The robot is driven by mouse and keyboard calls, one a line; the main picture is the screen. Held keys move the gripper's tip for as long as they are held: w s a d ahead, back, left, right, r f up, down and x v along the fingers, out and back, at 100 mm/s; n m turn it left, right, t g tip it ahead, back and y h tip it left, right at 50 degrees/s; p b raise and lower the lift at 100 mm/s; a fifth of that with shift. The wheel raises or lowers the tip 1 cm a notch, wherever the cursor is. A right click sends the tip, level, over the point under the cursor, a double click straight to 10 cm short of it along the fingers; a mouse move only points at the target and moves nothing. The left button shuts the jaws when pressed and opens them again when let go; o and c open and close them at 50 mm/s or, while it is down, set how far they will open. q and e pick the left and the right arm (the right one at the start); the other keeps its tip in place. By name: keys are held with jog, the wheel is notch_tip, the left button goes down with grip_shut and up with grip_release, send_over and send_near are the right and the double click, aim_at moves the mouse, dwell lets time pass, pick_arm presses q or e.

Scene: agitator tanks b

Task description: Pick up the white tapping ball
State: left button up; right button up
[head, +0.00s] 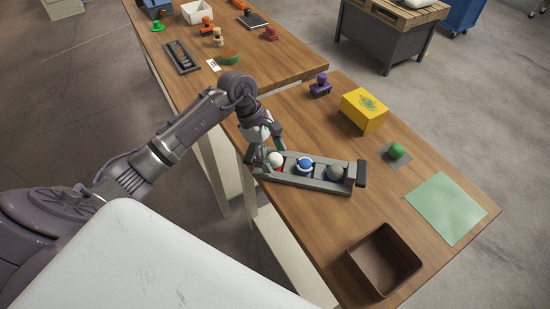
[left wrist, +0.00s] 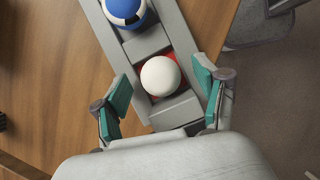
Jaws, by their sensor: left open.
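The white tapping ball (head: 276,160) sits in the left compartment of a grey tray (head: 315,184) on the wooden table, over a red patch. It also shows in the left wrist view (left wrist: 161,76), with a blue and white ball (left wrist: 124,10) in the compartment beside it. My left gripper (head: 267,150) is above the tray's left end. In the left wrist view its green-padded fingers (left wrist: 163,101) are open, one on each side of the tray, with the white ball between and just beyond them. Nothing is held. My right gripper is out of view.
The tray also holds the blue and white ball (head: 305,164) and a grey-brown ball (head: 335,172). A yellow box (head: 364,110), a green ball (head: 397,151), a green sheet (head: 446,207) and a brown bin (head: 384,262) are on the same table. Bare wood lies between tray and bin.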

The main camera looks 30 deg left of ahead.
pick_arm(q)
jog(key=c, duration=1.2)
